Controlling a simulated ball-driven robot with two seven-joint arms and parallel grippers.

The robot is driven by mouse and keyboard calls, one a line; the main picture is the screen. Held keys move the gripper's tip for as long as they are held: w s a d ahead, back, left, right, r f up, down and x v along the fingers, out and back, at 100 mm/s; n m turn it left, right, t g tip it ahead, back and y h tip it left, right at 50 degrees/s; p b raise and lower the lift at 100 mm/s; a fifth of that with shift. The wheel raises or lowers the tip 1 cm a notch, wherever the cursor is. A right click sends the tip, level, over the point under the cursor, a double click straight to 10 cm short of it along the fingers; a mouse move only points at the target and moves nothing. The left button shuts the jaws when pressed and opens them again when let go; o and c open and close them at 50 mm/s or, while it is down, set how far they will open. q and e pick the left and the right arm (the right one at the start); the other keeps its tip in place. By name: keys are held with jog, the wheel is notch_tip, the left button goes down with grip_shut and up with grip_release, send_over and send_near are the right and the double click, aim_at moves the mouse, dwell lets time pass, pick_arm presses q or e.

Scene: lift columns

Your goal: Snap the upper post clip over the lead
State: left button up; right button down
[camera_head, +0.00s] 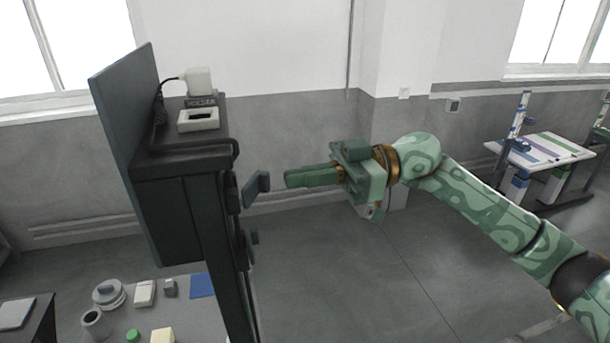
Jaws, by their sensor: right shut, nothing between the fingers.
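A dark post (207,250) stands left of centre under a black-topped shelf. The upper post clip (257,187) is a grey-blue flap on the post's right side. It sticks out to the right and looks open. A black lead (235,152) bends over the shelf's right edge and runs down the post near the clip; part of its run is hard to make out against the dark post. A lower clip (252,240) sits below. My right gripper (288,179) is shut and empty, its green fingers pointing left, a short gap right of the upper clip. My left gripper is not in view.
A white plug-like block (199,82) and a white holder (198,119) stand on the shelf, with a grey panel (125,130) behind. Below is a grey table (205,312) with several small items. The floor right of the post is clear. A striped table (545,150) stands far right.

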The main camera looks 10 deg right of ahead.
aim_at(269, 182)
jog(key=shift+a, duration=0.1)
jog(key=shift+a+p, duration=1.05)
jog(key=shift+a, duration=0.15)
jog(key=shift+s+a+p, duration=0.1)
jog(key=shift+a+p, duration=0.45)
jog(key=shift+a, duration=0.2)
jog(key=shift+d, duration=0.2)
jog(key=d, duration=0.6)
jog(key=shift+d+b, duration=0.4)
jog(key=shift+b, duration=0.05)
